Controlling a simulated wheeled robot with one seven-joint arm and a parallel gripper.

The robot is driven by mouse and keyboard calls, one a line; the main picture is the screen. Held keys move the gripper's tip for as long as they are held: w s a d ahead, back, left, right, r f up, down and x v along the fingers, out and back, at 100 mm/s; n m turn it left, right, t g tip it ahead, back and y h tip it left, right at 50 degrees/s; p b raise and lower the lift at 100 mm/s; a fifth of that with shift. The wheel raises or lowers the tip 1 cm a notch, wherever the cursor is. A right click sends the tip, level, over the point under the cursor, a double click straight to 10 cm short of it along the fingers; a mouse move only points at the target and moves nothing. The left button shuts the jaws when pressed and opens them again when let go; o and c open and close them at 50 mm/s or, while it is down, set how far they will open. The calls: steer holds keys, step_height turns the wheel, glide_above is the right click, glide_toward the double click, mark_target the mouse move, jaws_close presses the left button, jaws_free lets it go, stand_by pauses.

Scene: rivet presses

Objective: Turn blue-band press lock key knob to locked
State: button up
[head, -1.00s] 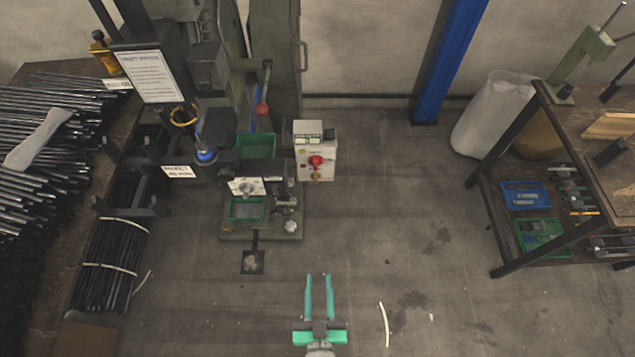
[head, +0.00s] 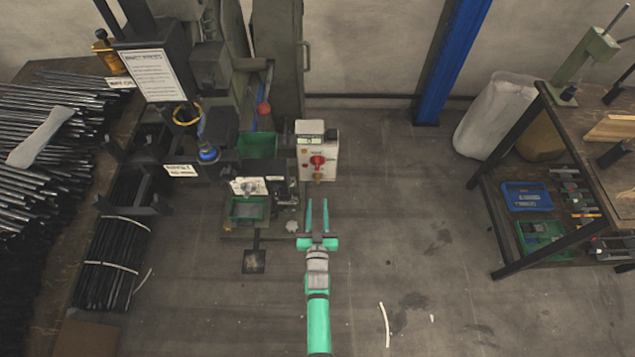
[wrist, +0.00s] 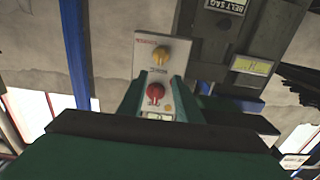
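The pale control box (head: 304,168) stands on the right of the press. It carries a red knob (head: 317,160) and a smaller yellow knob (head: 318,177) below it. The wrist view shows the box's panel (wrist: 143,45) with the yellow knob (wrist: 160,55) above the red knob (wrist: 155,92). I cannot read the labels or tell the knobs' turned positions. A blue ring (head: 208,155) shows on the press to the left. My gripper (head: 317,201) is open and empty, its teal fingers pointing at the box, apart from it in the head view.
A white panel with a grey knob (head: 249,187) and a green bin (head: 247,209) are left of my gripper. Racks of dark rods (head: 40,150) fill the far left. A workbench (head: 560,135) stands at right. The floor between is mostly clear.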

mark_target(317, 180)
steer(key=w, duration=1)
steer(key=shift+w, duration=0.1)
jaws_close()
